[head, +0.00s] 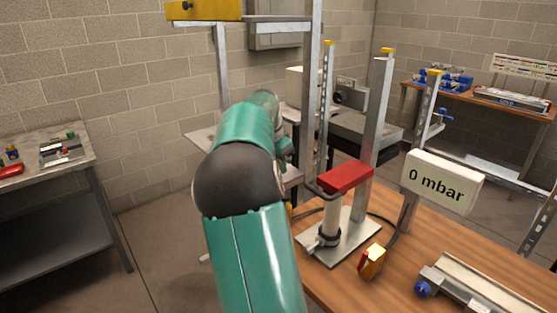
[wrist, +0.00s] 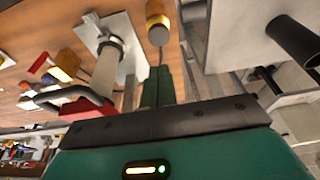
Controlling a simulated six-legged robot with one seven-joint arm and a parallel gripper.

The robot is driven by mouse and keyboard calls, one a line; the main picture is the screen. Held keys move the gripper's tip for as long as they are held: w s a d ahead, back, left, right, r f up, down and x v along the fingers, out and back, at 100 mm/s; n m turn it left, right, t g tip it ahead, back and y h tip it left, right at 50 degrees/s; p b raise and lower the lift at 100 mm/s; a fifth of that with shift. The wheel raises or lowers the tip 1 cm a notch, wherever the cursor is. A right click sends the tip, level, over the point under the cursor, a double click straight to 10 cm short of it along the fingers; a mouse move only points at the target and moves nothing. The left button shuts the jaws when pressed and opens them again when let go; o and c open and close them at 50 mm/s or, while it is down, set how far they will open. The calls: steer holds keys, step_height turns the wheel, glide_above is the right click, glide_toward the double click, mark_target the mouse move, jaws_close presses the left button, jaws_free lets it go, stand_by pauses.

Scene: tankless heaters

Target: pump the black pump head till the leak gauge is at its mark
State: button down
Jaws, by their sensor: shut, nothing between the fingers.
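A hand pump with a pale barrel (head: 331,220) stands on a metal plate on the wooden bench. A bent black handle (head: 318,192) is at its top, beside a red block (head: 346,178). In the wrist view the barrel (wrist: 107,68), the black handle (wrist: 78,92) and the red block (wrist: 88,110) are left of my gripper. The white gauge (head: 443,181) reads "0 mbar"; I cannot make out a mark on it. My gripper (wrist: 157,75) is shut and empty, apart from the pump. In the head view my arm hides it.
A brass block with a red part (head: 372,262) sits on the bench in front of the pump. Metal posts (head: 372,120) stand behind the pump. A rail with a blue knob (head: 424,290) lies at front right. A grey side table (head: 60,185) is at left.

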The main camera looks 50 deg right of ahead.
steer(key=x, duration=0.7)
steer(key=shift+w+a+f, duration=0.2)
steer(key=shift+a+f, duration=0.1)
steer(key=shift+f, duration=0.8)
steer(key=shift+f, duration=1.35)
steer(key=shift+r, duration=0.4)
steer(key=s+d+v, duration=0.1)
steer(key=v, duration=1.2)
steer(key=shift+w+r, duration=0.35)
steer(key=shift+r, duration=0.05)
